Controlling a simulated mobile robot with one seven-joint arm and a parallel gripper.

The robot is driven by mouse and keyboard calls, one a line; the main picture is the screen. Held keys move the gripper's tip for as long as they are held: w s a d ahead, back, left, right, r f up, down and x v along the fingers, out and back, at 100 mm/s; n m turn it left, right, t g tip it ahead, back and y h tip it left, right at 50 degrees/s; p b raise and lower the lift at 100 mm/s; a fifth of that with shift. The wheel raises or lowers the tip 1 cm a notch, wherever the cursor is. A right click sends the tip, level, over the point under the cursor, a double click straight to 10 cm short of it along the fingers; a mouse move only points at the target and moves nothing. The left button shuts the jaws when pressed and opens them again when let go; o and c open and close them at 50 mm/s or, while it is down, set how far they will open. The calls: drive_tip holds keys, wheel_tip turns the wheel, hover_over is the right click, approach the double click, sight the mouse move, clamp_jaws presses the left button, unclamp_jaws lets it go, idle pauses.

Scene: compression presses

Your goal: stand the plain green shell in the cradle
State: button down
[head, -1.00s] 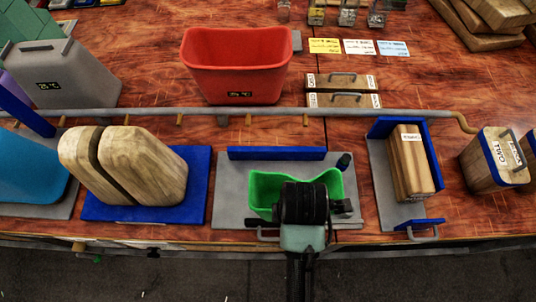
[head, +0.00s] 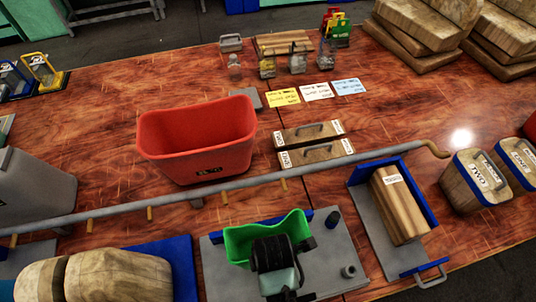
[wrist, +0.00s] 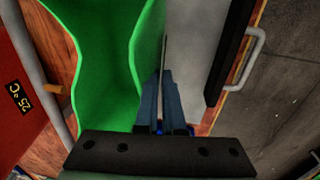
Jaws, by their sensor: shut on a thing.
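The plain green shell (head: 252,240) is at the front middle in the head view, open side up, over a grey base plate (head: 336,246). My gripper (head: 274,252) is shut on the shell's near wall and hides part of it. In the wrist view the shell (wrist: 105,45) fills the upper left, beside my gripper's fingers (wrist: 164,105). The plate, which looks like the cradle, has a blue bar (head: 308,216) behind, a dark post and a small grey ring. I cannot tell whether the shell touches the plate.
A grey pipe (head: 240,185) runs behind the plate. A red bin (head: 196,148) stands beyond it. A blue-edged fixture with a wooden block (head: 399,205) is to the right. Handled wooden blocks stand far right.

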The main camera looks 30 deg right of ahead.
drive_tip(key=shift+f, duration=1.4)
drive_tip(key=shift+f, duration=0.15)
drive_tip(key=c, duration=1)
unclamp_jaws()
drive_tip(key=r, duration=0.4)
drive_tip(key=s+r, duration=0.1)
drive_tip(key=r, duration=0.7)
drive_tip(key=shift+s+a+r, duration=0.15)
drive_tip(key=shift+s+a, duration=0.05)
drive_tip(key=shift+s, duration=0.05)
